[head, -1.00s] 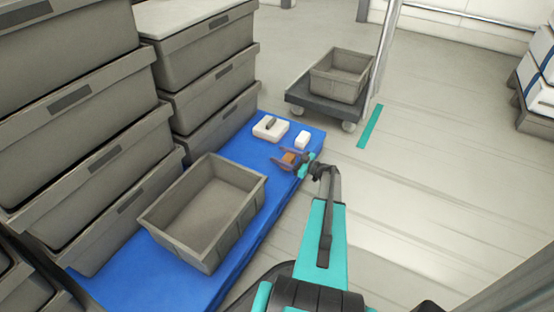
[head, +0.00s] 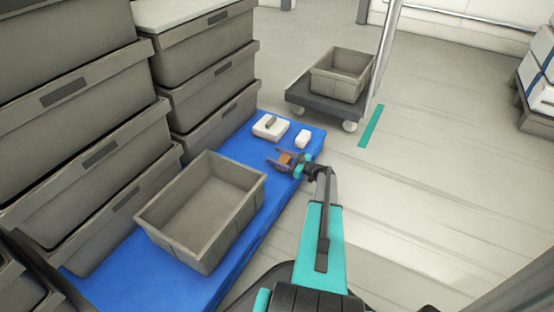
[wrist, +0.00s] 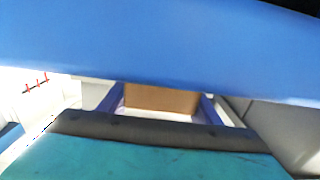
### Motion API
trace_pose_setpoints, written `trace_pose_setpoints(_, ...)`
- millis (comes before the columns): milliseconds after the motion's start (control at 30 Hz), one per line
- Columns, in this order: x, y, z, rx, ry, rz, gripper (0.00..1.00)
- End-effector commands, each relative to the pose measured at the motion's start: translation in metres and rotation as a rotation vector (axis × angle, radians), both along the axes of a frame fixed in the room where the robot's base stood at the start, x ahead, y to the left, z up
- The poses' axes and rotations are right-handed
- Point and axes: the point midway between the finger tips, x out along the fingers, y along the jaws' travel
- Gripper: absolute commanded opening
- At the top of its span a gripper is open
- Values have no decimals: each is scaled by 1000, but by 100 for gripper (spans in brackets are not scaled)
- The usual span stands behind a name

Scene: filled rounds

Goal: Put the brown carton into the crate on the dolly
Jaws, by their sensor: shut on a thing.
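The brown carton (head: 285,158) is small and sits between the fingers of my gripper (head: 281,160), at the right part of the blue surface. In the wrist view the carton (wrist: 160,99) shows between the two fingers, and my gripper (wrist: 160,108) is shut on it. Whether the carton touches the blue surface I cannot tell. The crate on the dolly (head: 337,85) is grey and looks empty. It stands on the dark dolly (head: 318,105) beyond the far end of the blue surface.
A larger empty grey crate (head: 182,235) stands on the blue surface (head: 107,284), left of my gripper. A white box with a dark grip (head: 264,131) and a small white box (head: 303,138) lie near the far end. Stacked grey crates (head: 90,120) line the left.

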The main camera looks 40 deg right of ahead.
Motion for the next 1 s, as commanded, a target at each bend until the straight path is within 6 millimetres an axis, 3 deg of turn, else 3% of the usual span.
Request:
trace_pose_setpoints(533, 0, 0, -4, 0, -1, 0, 27)
trace_pose_setpoints(567, 0, 0, -3, 0, 0, 0, 63)
trace_pose_setpoints(633, 0, 0, -3, 0, 0, 0, 74)
trace_pose_setpoints(1000, 0, 0, -3, 0, 0, 1, 76)
